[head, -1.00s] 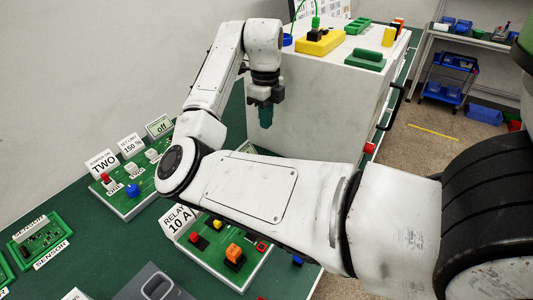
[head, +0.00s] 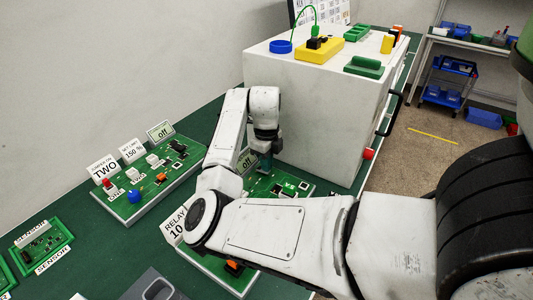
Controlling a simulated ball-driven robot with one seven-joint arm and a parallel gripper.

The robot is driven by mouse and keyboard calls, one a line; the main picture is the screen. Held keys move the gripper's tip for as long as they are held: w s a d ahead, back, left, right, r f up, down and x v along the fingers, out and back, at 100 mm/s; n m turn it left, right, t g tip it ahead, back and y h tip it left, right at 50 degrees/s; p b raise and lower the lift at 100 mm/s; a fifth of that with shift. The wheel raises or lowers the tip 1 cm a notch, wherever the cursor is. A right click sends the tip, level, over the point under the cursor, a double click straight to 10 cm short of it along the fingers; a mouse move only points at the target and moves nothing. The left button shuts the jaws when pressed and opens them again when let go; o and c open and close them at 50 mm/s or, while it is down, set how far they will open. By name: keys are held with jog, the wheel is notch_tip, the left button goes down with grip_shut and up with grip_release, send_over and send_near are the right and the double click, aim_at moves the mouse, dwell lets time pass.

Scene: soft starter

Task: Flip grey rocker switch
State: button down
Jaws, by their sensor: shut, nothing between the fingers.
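My gripper (head: 265,167) is shut and points down, its dark teal fingers low over a green circuit board (head: 282,206) in front of the white cabinet. An "off" sign (head: 246,160) stands at that board's back edge, just left of the fingers. I cannot make out a grey rocker switch for certain. My gripper and arm hide part of this board, and I cannot tell whether the fingertips touch anything on it.
The white cabinet (head: 300,110) stands close behind my gripper. A left board (head: 126,210) has several parts and signs, including another "off" sign (head: 161,131). My arm partly covers the "RELAY 10 A" sign (head: 175,225). A dark grey box (head: 135,291) lies at the front.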

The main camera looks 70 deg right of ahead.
jog(key=shift+w+d+r, duration=0.15)
jog(key=shift+w+r, duration=0.1)
jog(key=shift+w, duration=0.5)
jog(key=shift+r, duration=0.15)
